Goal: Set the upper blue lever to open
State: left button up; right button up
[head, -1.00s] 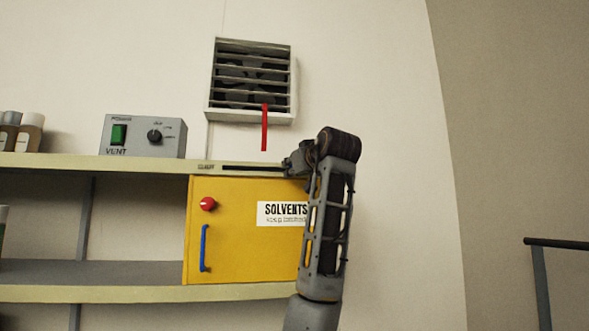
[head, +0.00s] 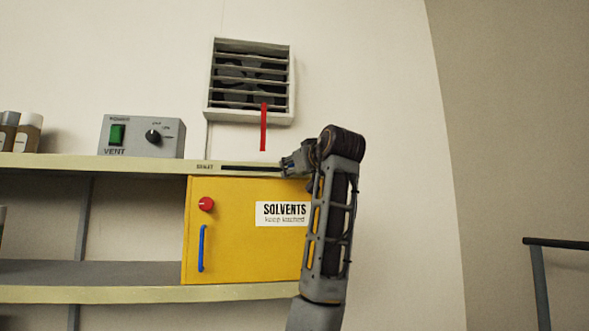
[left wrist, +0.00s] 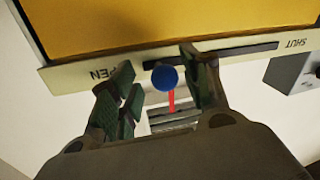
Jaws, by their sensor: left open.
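The upper blue lever shows as a round blue knob (left wrist: 165,78) in the left wrist view. It stands near the OPEN end of a dark slot (left wrist: 225,53) in the shelf's front edge, with SHUT at the other end. My left gripper (left wrist: 158,88) is open, with one finger on each side of the knob; contact is unclear. One finger partly covers the OPEN label. In the head view my left gripper (head: 290,163) is at the right part of the slot (head: 250,168), and the knob is hidden there. My right gripper is not in view.
Below the shelf is a yellow SOLVENTS cabinet (head: 240,245) with a red knob (head: 206,204) and a blue handle (head: 202,248). A grey VENT box (head: 142,136) and bottles (head: 28,133) stand on the shelf. A red ribbon (head: 264,128) hangs from the wall fan (head: 250,80).

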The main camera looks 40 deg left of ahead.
pick_arm(q)
jog(key=v, duration=1.1)
jog(key=shift+w, duration=0.1)
jog(key=shift+r, duration=0.1)
dwell(0.4)
